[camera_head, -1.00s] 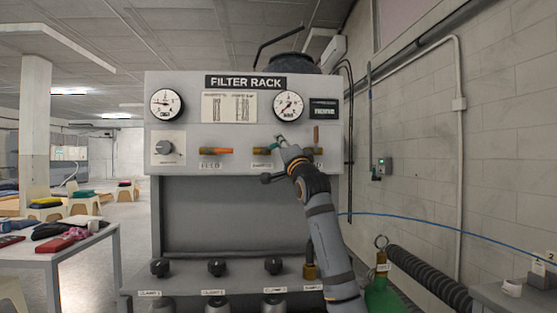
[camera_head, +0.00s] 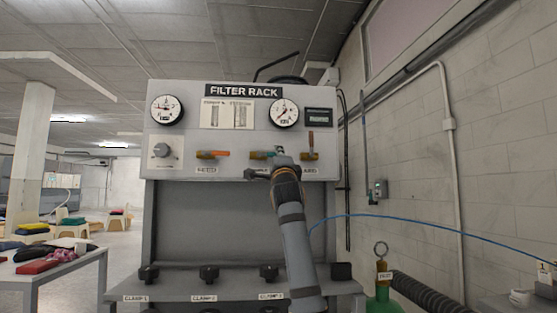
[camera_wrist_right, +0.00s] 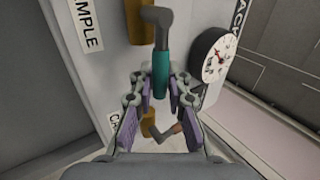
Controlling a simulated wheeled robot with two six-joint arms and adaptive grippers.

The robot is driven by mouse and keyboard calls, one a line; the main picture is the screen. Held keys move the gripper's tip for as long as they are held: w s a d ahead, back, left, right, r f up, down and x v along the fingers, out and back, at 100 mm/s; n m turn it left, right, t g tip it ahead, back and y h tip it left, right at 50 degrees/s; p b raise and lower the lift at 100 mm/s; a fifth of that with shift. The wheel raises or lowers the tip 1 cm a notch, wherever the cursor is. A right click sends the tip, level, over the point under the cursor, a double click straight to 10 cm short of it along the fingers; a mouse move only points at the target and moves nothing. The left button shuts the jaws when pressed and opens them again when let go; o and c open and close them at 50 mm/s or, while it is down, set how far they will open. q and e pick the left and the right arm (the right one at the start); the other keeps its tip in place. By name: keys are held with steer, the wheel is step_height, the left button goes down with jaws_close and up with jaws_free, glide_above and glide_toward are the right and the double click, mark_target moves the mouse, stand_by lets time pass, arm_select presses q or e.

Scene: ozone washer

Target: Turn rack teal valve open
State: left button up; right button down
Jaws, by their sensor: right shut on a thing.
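The teal valve handle (camera_wrist_right: 160,72) lies between the fingers of my right gripper (camera_wrist_right: 160,90) in the right wrist view, with its grey elbow and brass body beyond the fingertips. The gripper is shut on this handle. In the head view my right gripper (camera_head: 270,167) is at the middle valve of the filter rack (camera_head: 180,195) and covers most of it. Only a little of the teal handle (camera_head: 279,152) shows there, so its exact angle is hard to read. My left gripper is not in view.
An orange-handled valve (camera_head: 212,154) sits left of my gripper, and a valve with an upright brown handle (camera_head: 310,145) sits close on its right. Two gauges are above. Black clamp knobs (camera_head: 209,272) line the lower shelf. A blue hose (camera_head: 400,217) crosses at right.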

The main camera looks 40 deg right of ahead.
steer(key=shift+f, duration=0.15)
steer(key=c, duration=1.3)
jaws_free()
steer(key=v, duration=1.2)
